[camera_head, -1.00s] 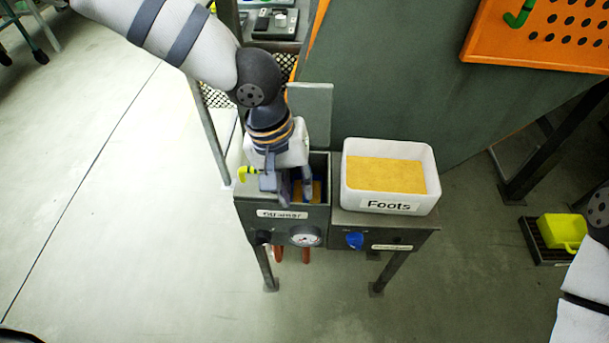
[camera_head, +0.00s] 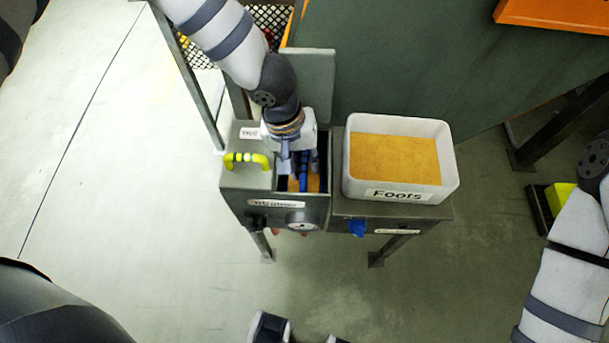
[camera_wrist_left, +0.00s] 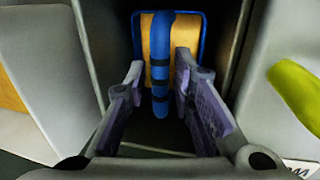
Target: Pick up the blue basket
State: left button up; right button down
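The blue basket (camera_head: 304,172) sits inside the open dark compartment of the grey box. It holds something yellow-orange. In the left wrist view its blue upright handle (camera_wrist_left: 160,60) with dark bands is in front of the yellow-orange contents. My left gripper (camera_head: 295,165) reaches down into the compartment from above. In the left wrist view my left gripper (camera_wrist_left: 160,95) is open, with one finger on each side of the handle and gaps between. The basket's lower part is hidden. My right arm shows at the right edge, but its gripper is not identifiable.
A gauge (camera_head: 302,218) and blue knob (camera_head: 357,228) are on the front. An upright grey plate (camera_head: 316,85) stands behind.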

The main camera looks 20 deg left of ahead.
pick_arm(q)
jog(key=shift+w+d+f, duration=0.1)
jog(key=shift+f, duration=0.45)
grip_shut()
jog(key=shift+r, duration=0.1)
